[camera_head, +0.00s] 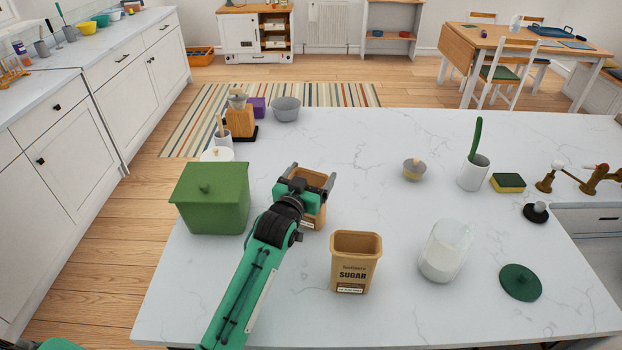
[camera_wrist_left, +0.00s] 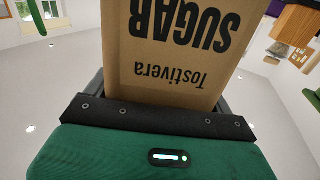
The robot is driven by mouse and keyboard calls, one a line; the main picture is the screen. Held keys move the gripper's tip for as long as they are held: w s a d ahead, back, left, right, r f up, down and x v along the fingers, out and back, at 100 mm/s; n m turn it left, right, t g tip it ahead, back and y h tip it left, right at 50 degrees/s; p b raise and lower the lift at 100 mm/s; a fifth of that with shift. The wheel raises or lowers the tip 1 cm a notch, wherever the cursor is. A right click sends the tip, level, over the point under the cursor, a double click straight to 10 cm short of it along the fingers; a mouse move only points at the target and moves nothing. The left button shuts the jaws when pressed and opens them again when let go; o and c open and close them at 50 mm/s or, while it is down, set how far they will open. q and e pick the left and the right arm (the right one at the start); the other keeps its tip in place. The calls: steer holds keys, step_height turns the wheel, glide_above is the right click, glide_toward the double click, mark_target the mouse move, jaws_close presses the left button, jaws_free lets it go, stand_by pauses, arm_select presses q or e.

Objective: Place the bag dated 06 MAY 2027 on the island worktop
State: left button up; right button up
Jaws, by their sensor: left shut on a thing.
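My left gripper (camera_head: 311,176) is shut on a tan sugar bag (camera_head: 317,213), with one finger on each side of it. In the left wrist view the held bag (camera_wrist_left: 178,42) shows the words Tostivera SUGAR upside down. The held bag is over the white marbled island worktop (camera_head: 400,130); I cannot tell whether its base touches. A second tan sugar bag (camera_head: 356,262) stands upright on the worktop, in front and to the right. Both bags carry a small white date label, too small to read. My right gripper is not in view.
A green lidded box (camera_head: 209,198) stands left of my gripper. A glass jar (camera_head: 446,250), a green lid (camera_head: 520,282), a small pot (camera_head: 414,169), a white cup (camera_head: 473,173) and a sponge (camera_head: 508,182) stand to the right. The worktop's middle back is clear.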

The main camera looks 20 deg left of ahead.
arm_select(q)
steer(key=shift+s+r, duration=0.15)
steer(key=shift+s, duration=0.05)
steer(key=o, duration=1.3)
steer(key=shift+w+f, duration=0.1)
steer(key=shift+f, duration=0.1)
steer(key=shift+o, duration=0.2)
steer(key=shift+r, duration=0.3)
steer(key=s+a+b, duration=0.1)
steer(key=s+b, duration=0.1)
steer(key=s, duration=1)
steer(key=shift+a+b, duration=0.15)
steer(key=shift+b, duration=0.2)
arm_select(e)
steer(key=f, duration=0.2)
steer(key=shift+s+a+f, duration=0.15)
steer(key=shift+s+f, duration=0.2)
arm_select(q)
steer(key=shift+f, duration=0.1)
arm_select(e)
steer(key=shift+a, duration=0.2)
